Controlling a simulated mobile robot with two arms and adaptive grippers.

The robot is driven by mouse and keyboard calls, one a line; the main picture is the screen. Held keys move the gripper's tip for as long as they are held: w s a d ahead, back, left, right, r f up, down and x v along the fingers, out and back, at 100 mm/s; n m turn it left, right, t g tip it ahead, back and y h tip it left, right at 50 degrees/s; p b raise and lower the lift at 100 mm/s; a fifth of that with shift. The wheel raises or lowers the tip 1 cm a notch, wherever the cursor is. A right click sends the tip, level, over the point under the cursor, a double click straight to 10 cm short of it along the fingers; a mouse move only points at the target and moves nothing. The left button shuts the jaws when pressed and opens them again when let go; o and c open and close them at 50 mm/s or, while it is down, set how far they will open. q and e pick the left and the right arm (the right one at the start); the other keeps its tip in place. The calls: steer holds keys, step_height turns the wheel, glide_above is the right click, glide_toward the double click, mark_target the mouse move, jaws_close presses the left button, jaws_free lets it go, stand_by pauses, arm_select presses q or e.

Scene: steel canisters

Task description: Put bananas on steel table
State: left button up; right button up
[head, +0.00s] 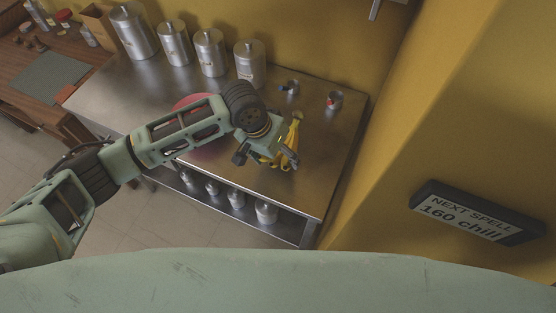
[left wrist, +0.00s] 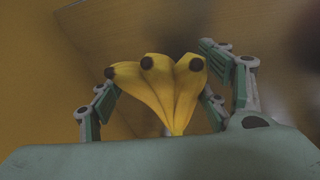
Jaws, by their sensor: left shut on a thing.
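A bunch of yellow bananas (head: 291,147) is at my left gripper (head: 268,150), over the right part of the steel table (head: 310,170). In the left wrist view the bananas (left wrist: 165,90) sit between the fingers of my left gripper (left wrist: 165,100), their dark tips toward the camera's far side. The gripper is shut on them. Whether the bananas touch the table top cannot be told. My right gripper is not in view.
Several steel canisters (head: 208,52) stand along the back of the table. Two small cups, one with red in it (head: 334,101), stand at the back right. A red round thing (head: 200,101) lies partly behind my arm. The front right table top is clear.

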arm_select(q)
step_height(320, 180, down, 3)
steer(key=shift+f+p, duration=0.15)
steer(key=shift+p, duration=0.25)
steer(key=shift+f, duration=0.25)
steer(key=shift+f, duration=0.15)
steer(key=o, duration=1.6)
steer(key=shift+c, duration=0.2)
steer(key=b+v, duration=0.1)
steer(key=v, duration=1.1)
